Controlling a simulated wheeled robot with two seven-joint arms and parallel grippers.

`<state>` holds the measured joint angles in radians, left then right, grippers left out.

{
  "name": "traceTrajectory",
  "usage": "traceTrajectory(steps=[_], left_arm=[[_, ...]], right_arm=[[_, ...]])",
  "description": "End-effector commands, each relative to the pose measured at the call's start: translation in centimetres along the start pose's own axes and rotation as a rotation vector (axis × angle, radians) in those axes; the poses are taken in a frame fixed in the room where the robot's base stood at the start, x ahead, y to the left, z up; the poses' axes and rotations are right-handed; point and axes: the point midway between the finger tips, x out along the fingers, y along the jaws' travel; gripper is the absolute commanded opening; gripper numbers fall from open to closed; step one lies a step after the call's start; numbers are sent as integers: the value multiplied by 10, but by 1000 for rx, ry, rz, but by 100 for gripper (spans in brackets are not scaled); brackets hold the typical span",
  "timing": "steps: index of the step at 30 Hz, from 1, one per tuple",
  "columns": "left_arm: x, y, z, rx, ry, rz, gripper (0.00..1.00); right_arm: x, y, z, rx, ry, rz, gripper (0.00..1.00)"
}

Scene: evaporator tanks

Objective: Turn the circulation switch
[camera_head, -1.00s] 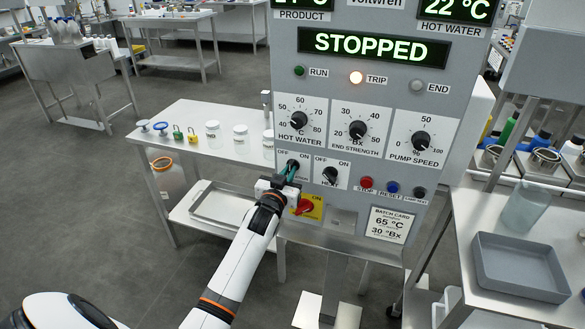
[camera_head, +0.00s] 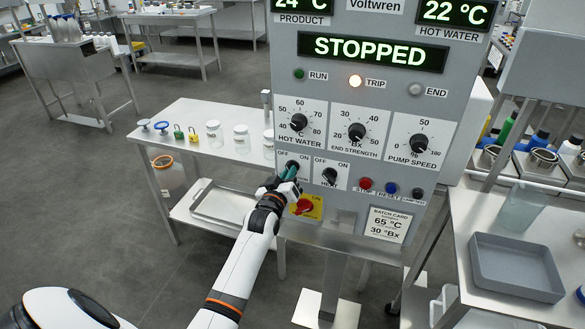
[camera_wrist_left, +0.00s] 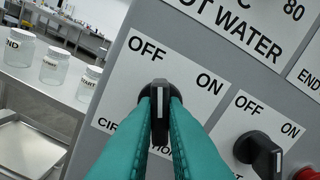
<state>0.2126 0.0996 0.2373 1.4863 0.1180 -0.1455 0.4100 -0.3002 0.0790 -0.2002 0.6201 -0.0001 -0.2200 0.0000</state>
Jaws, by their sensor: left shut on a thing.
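The circulation switch is a black knob (camera_wrist_left: 158,110) between OFF and ON marks in the left wrist view, its label partly covered. Its white line stands upright in that view, nearer to OFF than to ON. My left gripper's teal fingers (camera_wrist_left: 160,125) are shut on the knob, one on each side. In the head view the left gripper (camera_head: 287,176) reaches the lower left of the control panel (camera_head: 400,100) and hides part of the switch (camera_head: 292,165). My right gripper is not in view.
A second black OFF/ON switch (camera_head: 329,176) sits just right. A red switch on a yellow plate (camera_head: 306,206) is just below. Red (camera_head: 366,183) and blue (camera_head: 392,187) buttons are further right. The display reads STOPPED and the TRIP lamp (camera_head: 355,80) is lit. Jars (camera_head: 241,140) stand on the left table.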

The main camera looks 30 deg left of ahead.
Motion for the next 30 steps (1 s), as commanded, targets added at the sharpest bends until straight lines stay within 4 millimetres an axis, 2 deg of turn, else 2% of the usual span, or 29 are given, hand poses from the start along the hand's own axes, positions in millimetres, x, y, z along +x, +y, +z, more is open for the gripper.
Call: traceTrajectory(steps=[5,10,17,21,27,28,30], left_arm=[[0,0,-2,-1,4,1,0],[0,0,-1,-160,4,2,0],[0,0,-2,-179,4,2,0],[0,0,-1,-300,4,2,0],[0,0,-2,-296,4,2,0],[0,0,-2,-296,4,2,14],[0,0,-2,-295,4,2,26]], right_arm=[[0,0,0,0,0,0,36],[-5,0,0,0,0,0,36],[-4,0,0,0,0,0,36],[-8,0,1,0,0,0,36],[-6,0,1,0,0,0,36],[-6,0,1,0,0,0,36],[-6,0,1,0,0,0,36]])
